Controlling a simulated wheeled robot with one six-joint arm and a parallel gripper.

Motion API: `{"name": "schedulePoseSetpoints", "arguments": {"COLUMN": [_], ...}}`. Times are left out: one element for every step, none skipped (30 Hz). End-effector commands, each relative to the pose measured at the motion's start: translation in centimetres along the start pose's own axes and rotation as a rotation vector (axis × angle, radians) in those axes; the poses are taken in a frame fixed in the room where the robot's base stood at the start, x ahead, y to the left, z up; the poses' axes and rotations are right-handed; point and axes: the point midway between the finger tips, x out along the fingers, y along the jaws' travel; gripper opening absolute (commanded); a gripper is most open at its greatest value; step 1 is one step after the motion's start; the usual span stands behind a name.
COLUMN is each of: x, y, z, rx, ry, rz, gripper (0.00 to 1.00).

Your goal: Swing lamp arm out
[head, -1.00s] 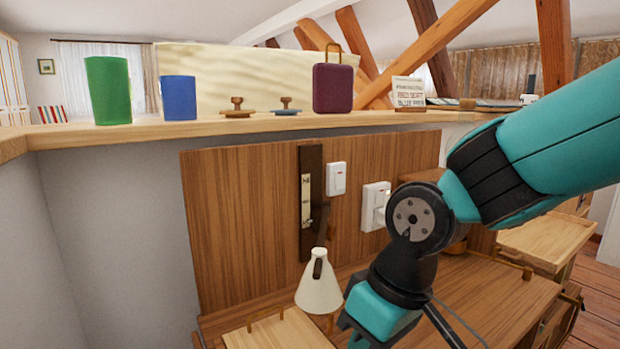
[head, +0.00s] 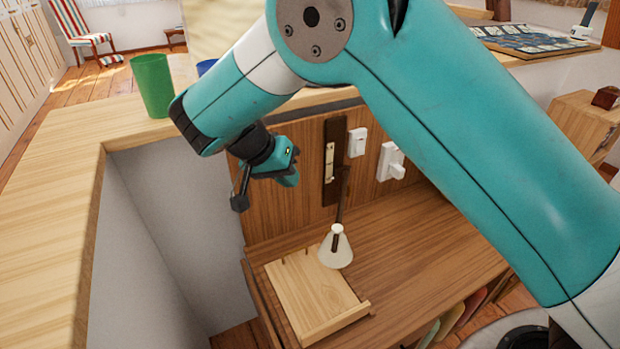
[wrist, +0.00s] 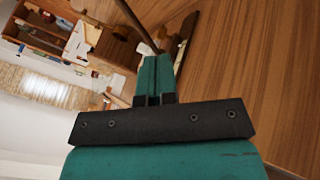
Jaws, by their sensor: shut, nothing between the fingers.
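The lamp has a white cone shade (head: 336,254) hanging over the desk. Its thin dark arm (head: 342,196) runs up to a dark upright wall plate (head: 334,190) on the wood panel. My gripper (head: 291,180) is to the left of the plate and the lamp arm in the head view, apart from them and in front of the panel. In the wrist view the teal fingers (wrist: 154,78) are together and empty. A dark rod that looks like the lamp arm (wrist: 136,24) shows beyond the tips, beside the dark plate (wrist: 187,40). The shade cannot be made out there.
A white switch (head: 357,142) and a socket with a plug (head: 391,162) are right of the plate. A light wood tray (head: 315,297) lies below the shade. A ledge (head: 95,180) carries a green cup (head: 152,86) and a blue cup (head: 206,67), partly hidden by my arm.

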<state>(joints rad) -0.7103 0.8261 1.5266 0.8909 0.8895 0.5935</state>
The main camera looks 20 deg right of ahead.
Motion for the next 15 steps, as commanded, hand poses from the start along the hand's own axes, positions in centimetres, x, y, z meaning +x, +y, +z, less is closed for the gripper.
{"name": "schedulePoseSetpoints", "arguments": {"x": [0.9, 1.4, 2.1, 2.8, 3.4, 4.3, 4.9, 5.6, 6.5, 7.1, 7.7, 8.5, 9.1, 9.5, 9.7], "y": [0.1, 0.1, 0.1, 0.1, 0.1, 0.2, 0.2, 0.2, 0.2, 0.2, 0.2, 0.2, 0.2, 0.4, 1.2], "z": [0.0, 0.0, 0.0, 0.0, 0.0, 0.0, 0.0, -0.1, 0.0, 0.0, -0.1, 0.0, 0.0, -0.1, -0.1], "rx": [-0.001, -0.001, -0.002, -0.001, -0.002, -0.002, -0.002, -0.003, -0.003, -0.002, -0.003, -0.003, -0.003, -0.002, -0.002], "ry": [-0.002, -0.002, -0.004, -0.003, -0.003, -0.003, -0.004, -0.003, -0.004, -0.005, -0.004, -0.004, -0.004, -0.004, -0.003], "rz": [0.003, 0.003, 0.004, 0.004, 0.005, 0.004, 0.005, 0.004, 0.004, 0.004, 0.004, 0.004, 0.003, 0.002, 0.002], "gripper": [0.00, 0.00, 0.00, 0.00, 0.00, 0.00, 0.00, 0.00, 0.00, 0.00, 0.00, 0.00, 0.00, 0.00, 0.00]}}
